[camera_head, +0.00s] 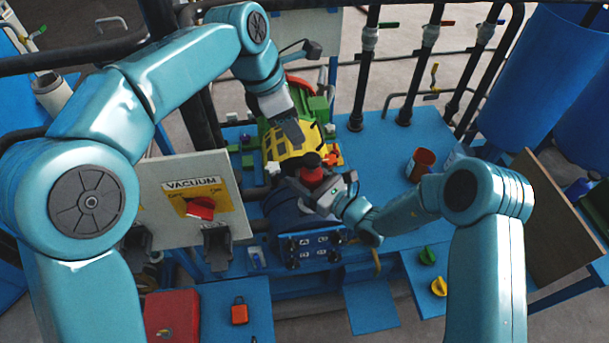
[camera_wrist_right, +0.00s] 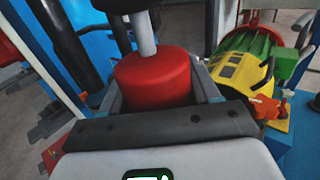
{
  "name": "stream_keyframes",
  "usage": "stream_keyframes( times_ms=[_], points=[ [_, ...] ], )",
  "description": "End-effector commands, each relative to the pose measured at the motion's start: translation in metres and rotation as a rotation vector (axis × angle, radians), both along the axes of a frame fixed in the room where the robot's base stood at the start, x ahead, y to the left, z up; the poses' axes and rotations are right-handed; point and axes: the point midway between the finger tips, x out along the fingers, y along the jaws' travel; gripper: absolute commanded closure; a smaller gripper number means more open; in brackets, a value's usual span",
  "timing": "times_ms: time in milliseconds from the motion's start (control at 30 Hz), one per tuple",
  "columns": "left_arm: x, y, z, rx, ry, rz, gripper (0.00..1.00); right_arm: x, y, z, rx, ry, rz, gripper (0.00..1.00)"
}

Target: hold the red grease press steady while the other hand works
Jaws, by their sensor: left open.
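The red grease press (camera_head: 311,177) stands upright above the dark blue vessel in the head view, with a dark knob on top. In the right wrist view it is a red cylinder (camera_wrist_right: 152,77) with a grey rod rising to a black top. My right gripper (camera_head: 318,188) has its two fingers on either side of the red body, apparently touching it; the fingers also show in the right wrist view (camera_wrist_right: 155,95). The press's lower part is hidden by the gripper. My left gripper (camera_head: 291,136) is open over the yellow housing (camera_head: 285,147), just behind the press.
A VACUUM panel (camera_head: 190,200) with a red handle stands left of the press. A red-brown cup (camera_head: 421,163) stands on the blue deck to the right. Black pipes rise behind. The deck between press and cup is fairly clear.

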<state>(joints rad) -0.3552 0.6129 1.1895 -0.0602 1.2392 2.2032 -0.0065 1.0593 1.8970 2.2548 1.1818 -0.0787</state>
Motion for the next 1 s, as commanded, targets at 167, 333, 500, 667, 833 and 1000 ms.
stream_keyframes(
  times_ms=[167,333,500,667,833,1000],
  points=[
    [0.0,0.0,0.0,0.0,0.0,0.0,0.57,0.0,0.0,0.001,0.002,-0.003,0.0,0.89],
    [0.0,0.0,0.0,0.003,-0.01,-0.028,1.0,0.0,0.0,0.001,0.002,-0.003,0.0,0.89],
    [-0.002,0.007,-0.001,0.068,-0.077,-0.278,1.0,0.0,0.0,0.001,0.001,-0.003,0.0,0.89],
    [-0.001,0.026,0.001,0.231,-0.182,-0.713,1.0,0.0,0.0,0.002,0.002,-0.004,0.0,0.89],
    [-0.004,0.022,0.017,0.427,-0.26,-1.211,1.0,0.0,0.0,0.002,0.002,-0.004,0.0,0.89],
    [-0.015,-0.014,0.048,0.61,-0.316,-1.54,1.0,0.0,0.0,0.002,0.002,-0.004,0.0,0.89]
  ],
)
